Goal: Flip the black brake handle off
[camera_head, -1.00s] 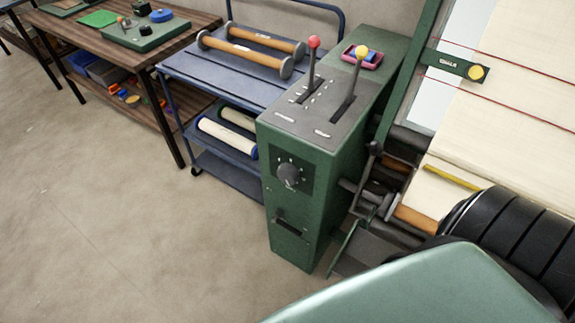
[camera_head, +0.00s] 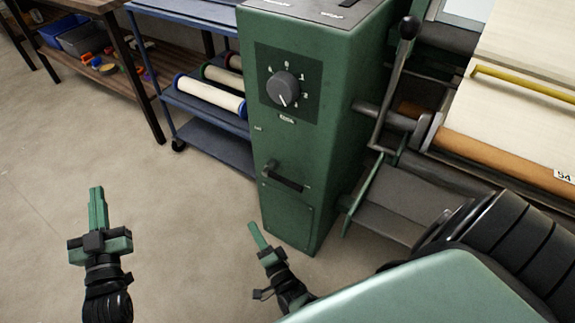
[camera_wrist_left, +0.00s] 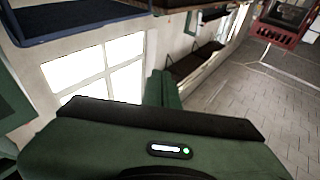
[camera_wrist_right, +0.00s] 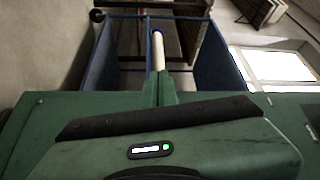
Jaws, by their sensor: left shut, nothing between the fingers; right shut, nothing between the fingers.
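A black lever with a round black knob (camera_head: 408,28) stands upright at the right side of the green cabinet (camera_head: 345,80). A short black bar handle (camera_head: 284,177) is fixed low on the cabinet's front face. I cannot tell from the pictures which of the two is the brake handle. My left gripper (camera_head: 97,205) is shut and empty over the floor, well left of the cabinet. My right gripper (camera_head: 259,238) is shut and empty, low in front of the cabinet and below the bar handle. Neither gripper appears to touch a handle.
A dial (camera_head: 283,89) sits on the cabinet front above the bar handle. A blue trolley (camera_head: 205,125) with rolls stands to the cabinet's left, beside a wooden bench (camera_head: 95,85). Rollers and cloth (camera_head: 520,95) are on the right. The floor at left is clear.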

